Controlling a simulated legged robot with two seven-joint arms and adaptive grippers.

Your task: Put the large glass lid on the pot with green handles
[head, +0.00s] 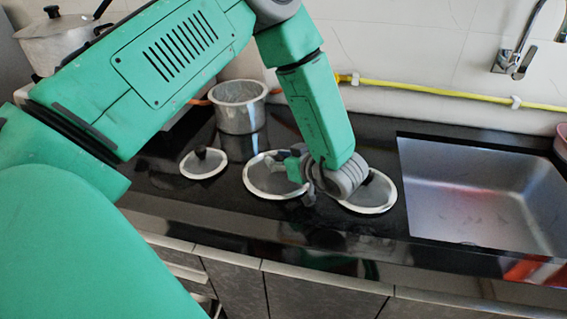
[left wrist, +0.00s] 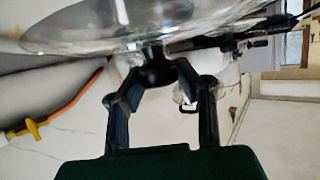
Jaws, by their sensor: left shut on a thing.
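Three round glass lids with pale rims show on the black counter area in the head view: a small one (head: 203,164) at left, a larger one (head: 264,182) in the middle and another (head: 372,198) at right, partly behind my wrist. My left gripper (head: 290,160) reaches leftward over the middle lid and is shut on its dark knob. The left wrist view shows the knob (left wrist: 158,70) between the fingers of the gripper (left wrist: 158,82), with the glass (left wrist: 125,25) beyond. I cannot tell whether this lid touches the counter. No green-handled pot is identifiable; my arm hides part of the back left.
An open metal pot (head: 239,112) stands behind the lids. A lidded pot (head: 60,42) is at the back left. A steel sink (head: 470,195) lies to the right. A yellow hose (head: 430,92) runs along the tiled wall.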

